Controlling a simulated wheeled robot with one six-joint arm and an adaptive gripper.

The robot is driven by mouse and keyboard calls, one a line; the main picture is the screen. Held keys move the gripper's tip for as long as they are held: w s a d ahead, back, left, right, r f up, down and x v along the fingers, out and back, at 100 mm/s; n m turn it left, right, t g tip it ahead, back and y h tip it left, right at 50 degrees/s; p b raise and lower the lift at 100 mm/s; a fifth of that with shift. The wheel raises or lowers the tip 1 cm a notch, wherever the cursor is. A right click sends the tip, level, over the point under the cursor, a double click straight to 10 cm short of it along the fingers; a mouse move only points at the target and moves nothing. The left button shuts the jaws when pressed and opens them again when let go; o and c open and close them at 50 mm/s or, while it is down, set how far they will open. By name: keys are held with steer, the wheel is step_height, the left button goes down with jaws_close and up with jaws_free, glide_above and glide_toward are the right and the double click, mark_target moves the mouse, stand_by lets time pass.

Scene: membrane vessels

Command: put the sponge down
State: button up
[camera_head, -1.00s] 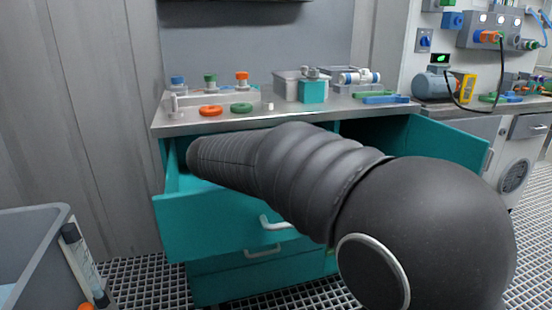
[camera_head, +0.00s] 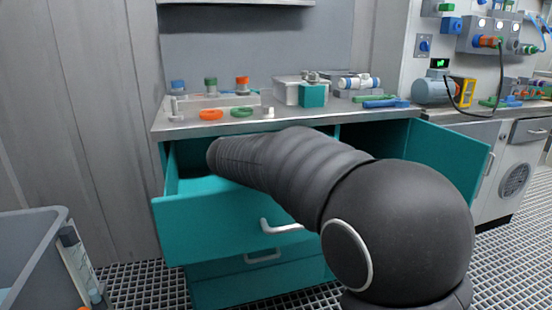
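No sponge can be made out for sure in the head view. My arm (camera_head: 300,175) reaches from the lower right to the open teal drawer (camera_head: 225,225). Its far end is at the drawer's opening, under the counter's front edge. My gripper is not visible, and whether it holds anything is hidden. A teal block (camera_head: 313,95) stands on the counter (camera_head: 215,127) beside a pale box (camera_head: 290,90); I cannot tell what it is.
An orange ring (camera_head: 211,114) and a green ring (camera_head: 241,112) lie on the counter. A teal cupboard door (camera_head: 450,155) stands open to the right of the drawer. A grey bin (camera_head: 35,245) is at the lower left. Grated floor shows between.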

steer(key=shift+f, duration=0.45)
steer(key=o, duration=0.9)
steer(key=shift+r, duration=0.1)
steer(key=shift+r, duration=0.25)
steer(key=v, duration=0.6)
steer(key=p+v, duration=0.1)
steer(key=v, duration=0.5)
steer(key=shift+r, duration=0.25)
